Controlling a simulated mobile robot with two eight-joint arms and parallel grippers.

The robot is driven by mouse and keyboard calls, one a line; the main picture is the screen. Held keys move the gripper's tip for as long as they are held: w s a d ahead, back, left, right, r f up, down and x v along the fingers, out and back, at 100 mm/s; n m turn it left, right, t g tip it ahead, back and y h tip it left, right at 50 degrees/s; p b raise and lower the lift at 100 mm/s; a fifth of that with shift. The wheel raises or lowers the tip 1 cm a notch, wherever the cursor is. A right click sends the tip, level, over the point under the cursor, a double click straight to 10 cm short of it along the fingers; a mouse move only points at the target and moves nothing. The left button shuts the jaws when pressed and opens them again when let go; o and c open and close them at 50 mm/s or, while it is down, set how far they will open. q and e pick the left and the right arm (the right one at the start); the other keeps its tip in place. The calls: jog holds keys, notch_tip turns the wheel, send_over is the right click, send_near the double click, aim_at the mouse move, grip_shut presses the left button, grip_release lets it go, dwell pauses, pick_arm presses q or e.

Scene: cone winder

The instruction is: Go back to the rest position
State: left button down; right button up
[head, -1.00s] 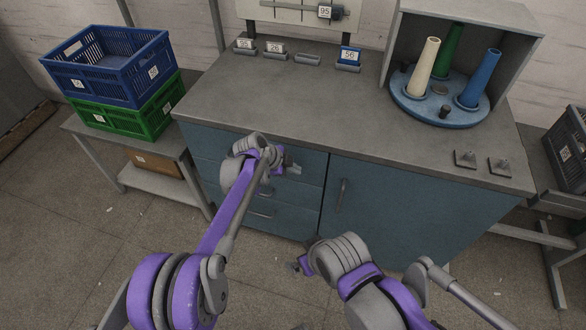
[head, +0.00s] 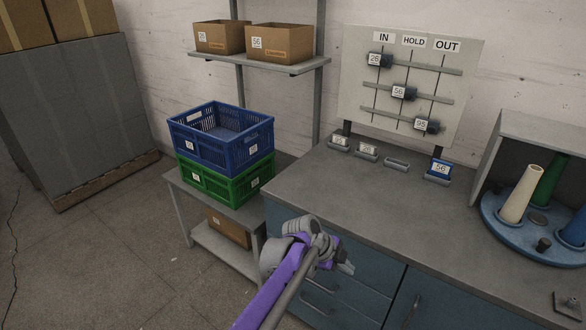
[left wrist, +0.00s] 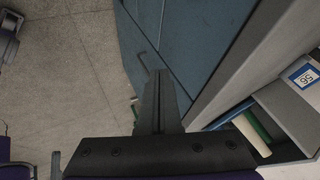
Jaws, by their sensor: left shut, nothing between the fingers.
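My left gripper (head: 347,268) is shut and empty. It is in front of the blue drawers (head: 335,290) of the workbench, below the edge of the worktop. In the left wrist view its fingers (left wrist: 160,98) lie together, with the cabinet front and the floor behind them and nothing between them. The purple and grey left arm rises from the bottom of the head view.
The grey worktop (head: 350,195) carries label holders and a blue round stand (head: 492,212) with cones. A blue crate (head: 222,140) sits on a green crate (head: 225,184) on a low table, left of the bench.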

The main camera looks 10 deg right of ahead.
pick_arm(q)
jog(key=s+a+r+n+t+y+p, duration=0.1)
jog(key=s+a+r+n+p, duration=0.2)
jog(key=a, duration=0.5)
jog(key=s+a+r+n+t+y, duration=0.1)
jog(key=s+a+r+n, duration=0.3)
jog(key=a, duration=0.5)
jog(key=s+a+r+n+t+y+p, duration=0.1)
jog(key=s+a+r+n+p, duration=0.15)
jog(key=a+n, duration=0.45)
jog(key=s+a+n+t+y+p, duration=0.1)
jog(key=s+a+n+y+p, duration=0.3)
jog(key=s+a+n, duration=0.7)
jog(key=s+a, duration=0.4)
jog(key=a, duration=0.2)
jog(key=shift+a+n+t, duration=0.15)
jog(key=shift+n+t, duration=0.15)
jog(key=shift+f, duration=0.1)
